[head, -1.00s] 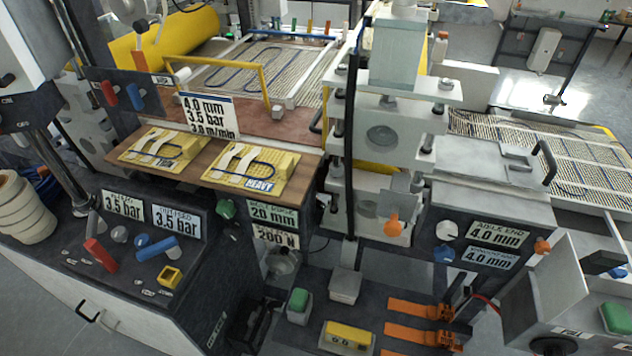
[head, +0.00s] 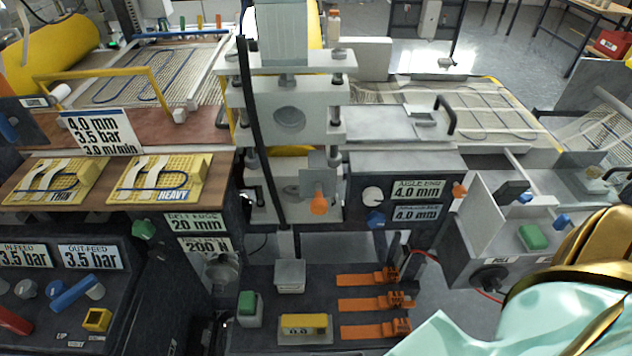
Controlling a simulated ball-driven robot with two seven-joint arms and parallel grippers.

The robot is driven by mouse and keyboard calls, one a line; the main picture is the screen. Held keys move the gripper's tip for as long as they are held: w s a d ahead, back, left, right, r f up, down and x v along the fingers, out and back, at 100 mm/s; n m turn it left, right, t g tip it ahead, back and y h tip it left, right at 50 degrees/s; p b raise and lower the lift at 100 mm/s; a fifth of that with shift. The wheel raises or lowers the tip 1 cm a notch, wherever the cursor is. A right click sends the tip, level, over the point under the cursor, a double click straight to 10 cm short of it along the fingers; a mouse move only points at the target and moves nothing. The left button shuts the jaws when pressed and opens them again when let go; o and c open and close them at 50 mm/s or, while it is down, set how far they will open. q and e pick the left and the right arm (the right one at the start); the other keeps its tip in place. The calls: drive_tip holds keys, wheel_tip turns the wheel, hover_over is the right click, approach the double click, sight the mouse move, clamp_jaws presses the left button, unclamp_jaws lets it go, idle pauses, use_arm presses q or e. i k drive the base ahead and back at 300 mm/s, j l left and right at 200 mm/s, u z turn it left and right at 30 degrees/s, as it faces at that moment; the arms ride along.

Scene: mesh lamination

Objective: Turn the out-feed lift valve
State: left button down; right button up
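The valve with the blue lever (head: 72,294) sits on the dark control panel at the lower left, below the OUT-FEED sign (head: 92,257) reading 3.5 bar. Its lever slants up to the right, with a pale grey cylindrical end. A valve with a red lever (head: 12,320), cut by the left edge, sits beside it below the IN-FEED sign (head: 24,256), also reading 3.5 bar. Neither gripper shows. A gold and pale-teal part of my own arm fills the lower right corner, far from the valves.
A green button (head: 143,229) is on the cabinet edge above. The roller press (head: 290,120) stands mid-view. Orange clamps (head: 372,302) and a yellow counter box (head: 305,328) lie on the lower bench.

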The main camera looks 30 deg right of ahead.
sight(90, 286)
drive_tip(key=j+z, duration=0.2)
drive_tip(key=j, duration=0.45)
drive_tip(key=k+j+z, duration=0.2)
drive_tip(key=j, duration=0.45)
